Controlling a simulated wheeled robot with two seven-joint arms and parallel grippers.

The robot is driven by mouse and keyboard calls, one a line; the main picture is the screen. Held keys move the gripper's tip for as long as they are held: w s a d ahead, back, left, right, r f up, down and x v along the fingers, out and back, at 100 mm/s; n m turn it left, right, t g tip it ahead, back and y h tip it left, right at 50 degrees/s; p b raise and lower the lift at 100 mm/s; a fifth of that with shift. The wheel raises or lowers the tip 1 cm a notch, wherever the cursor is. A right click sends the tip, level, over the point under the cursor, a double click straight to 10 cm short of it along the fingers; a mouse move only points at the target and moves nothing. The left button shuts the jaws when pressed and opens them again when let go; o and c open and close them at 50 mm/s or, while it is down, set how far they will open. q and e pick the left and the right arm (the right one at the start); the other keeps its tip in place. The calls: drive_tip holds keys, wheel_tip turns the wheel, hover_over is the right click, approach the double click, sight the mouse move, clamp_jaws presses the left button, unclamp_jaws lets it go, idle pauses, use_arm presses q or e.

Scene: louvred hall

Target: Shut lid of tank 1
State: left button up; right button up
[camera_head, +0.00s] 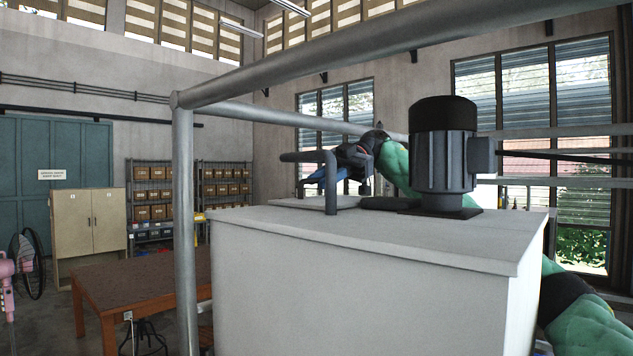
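A large white tank (360,290) fills the middle and right foreground. A thin grey plate (300,203), which may be its lid, lies low on the far part of its top; I cannot tell if it is open or fully shut. A dark bent pipe (331,185) rises from the top in front of it. My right gripper (318,177), dark with blue parts, is above the plate, behind the pipe and partly hidden by it. My green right arm reaches in behind the motor. I cannot see whether the fingers are apart. My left gripper is out of view.
A dark motor (444,155) stands on the tank top and blocks the view of part of my arm. Grey rails (185,230) cross in front and above. A brown table (135,285) stands at left, with cabinet (88,222) and shelves (152,205) beyond.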

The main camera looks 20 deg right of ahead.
drive_tip(key=shift+v, duration=2.65)
